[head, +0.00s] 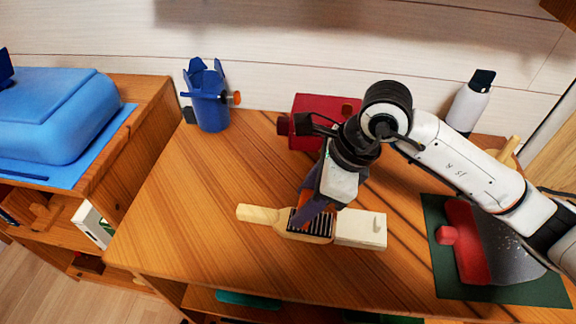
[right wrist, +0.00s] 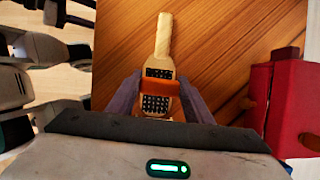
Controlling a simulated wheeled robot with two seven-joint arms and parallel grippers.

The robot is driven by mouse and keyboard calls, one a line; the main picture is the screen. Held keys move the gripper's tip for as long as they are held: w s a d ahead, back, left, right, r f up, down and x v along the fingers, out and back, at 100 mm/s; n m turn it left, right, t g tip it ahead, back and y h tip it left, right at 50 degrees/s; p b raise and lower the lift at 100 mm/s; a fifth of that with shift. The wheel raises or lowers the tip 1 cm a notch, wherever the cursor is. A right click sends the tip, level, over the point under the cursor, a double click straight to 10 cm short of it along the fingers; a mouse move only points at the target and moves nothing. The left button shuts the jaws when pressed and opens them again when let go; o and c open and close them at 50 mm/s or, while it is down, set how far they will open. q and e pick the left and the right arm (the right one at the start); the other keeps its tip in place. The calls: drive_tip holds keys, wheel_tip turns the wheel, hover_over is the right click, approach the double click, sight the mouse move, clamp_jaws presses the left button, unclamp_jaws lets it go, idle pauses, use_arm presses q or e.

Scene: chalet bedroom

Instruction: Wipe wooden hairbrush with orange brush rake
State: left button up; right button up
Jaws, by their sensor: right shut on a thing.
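The wooden hairbrush (head: 258,214) lies bristles up on the wooden table, its handle pointing left in the head view. In the right wrist view the hairbrush (right wrist: 163,38) has its handle pointing away and its dark bristles between my fingers. My right gripper (head: 312,212) is over the bristle head, pointing down. It is shut on the orange brush rake (right wrist: 159,89), which sits across the bristles; I cannot tell whether it touches them. In the head view the rake is mostly hidden by the fingers. My left gripper is not seen.
A cream block (head: 360,230) adjoins the hairbrush head. A blue cup (head: 210,100), a red box (head: 310,105) and a white bottle (head: 468,105) stand at the back. A red-and-grey object (head: 475,245) lies on a green mat (head: 440,288) at right. The table's left part is clear.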

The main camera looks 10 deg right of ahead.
drive_tip(key=shift+w+a, duration=0.2)
drive_tip(key=shift+a, duration=0.4)
drive_tip(key=shift+w+a, duration=0.15)
drive_tip(key=shift+a, duration=0.4)
wheel_tip(320, 180, up, 8)
drive_tip(key=p, duration=0.4)
drive_tip(key=shift+d, duration=0.1)
